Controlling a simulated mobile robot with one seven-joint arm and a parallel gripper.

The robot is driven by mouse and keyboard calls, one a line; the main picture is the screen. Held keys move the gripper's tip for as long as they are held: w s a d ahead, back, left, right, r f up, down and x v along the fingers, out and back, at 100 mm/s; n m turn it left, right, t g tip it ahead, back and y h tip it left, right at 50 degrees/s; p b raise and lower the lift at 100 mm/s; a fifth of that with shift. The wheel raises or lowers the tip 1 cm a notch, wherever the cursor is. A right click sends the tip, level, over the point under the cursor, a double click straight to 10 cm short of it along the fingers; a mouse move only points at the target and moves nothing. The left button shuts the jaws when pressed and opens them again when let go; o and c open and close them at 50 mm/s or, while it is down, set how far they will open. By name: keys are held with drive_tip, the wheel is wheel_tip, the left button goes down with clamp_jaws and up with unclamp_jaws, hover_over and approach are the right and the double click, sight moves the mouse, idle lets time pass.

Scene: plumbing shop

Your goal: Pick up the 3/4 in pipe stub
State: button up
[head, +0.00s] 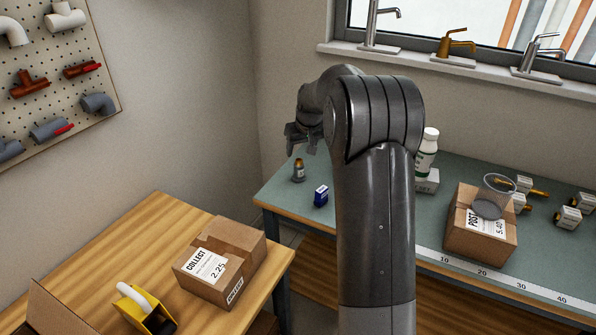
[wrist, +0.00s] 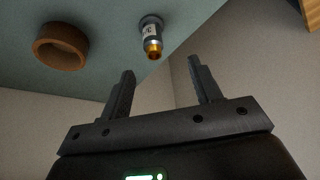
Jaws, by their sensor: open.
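A small upright grey piece with a white label and a copper-coloured top (head: 298,171) stands near the left end of the green bench. It looks like the pipe stub, but its size marking is not readable. It also shows in the wrist view, as a labelled cylinder with a brass-coloured end (wrist: 150,40), beyond and between the fingertips. My gripper (head: 301,140) is above the bench near this piece, apart from it. In the wrist view my gripper (wrist: 161,76) has its fingers wide apart with nothing between them.
A small blue box (head: 321,195) stands close by. A brown ring (wrist: 60,46) lies on the bench in the wrist view. A white bottle (head: 427,150), a POST carton (head: 480,228) and several small labelled fittings are to the right. A wooden table (head: 150,235) holds a COLLECT carton (head: 218,262).

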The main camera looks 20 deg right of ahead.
sight(299, 164)
drive_tip(key=x, duration=0.4)
drive_tip(key=d+x, duration=0.1)
drive_tip(key=x, duration=0.9)
drive_tip(key=shift+w+d+r, duration=0.15)
drive_tip(key=shift+w+d, duration=0.15)
drive_tip(key=shift+w, duration=0.1)
drive_tip(key=shift+c, duration=0.6)
clamp_jaws()
drive_tip(key=shift+r, duration=0.1)
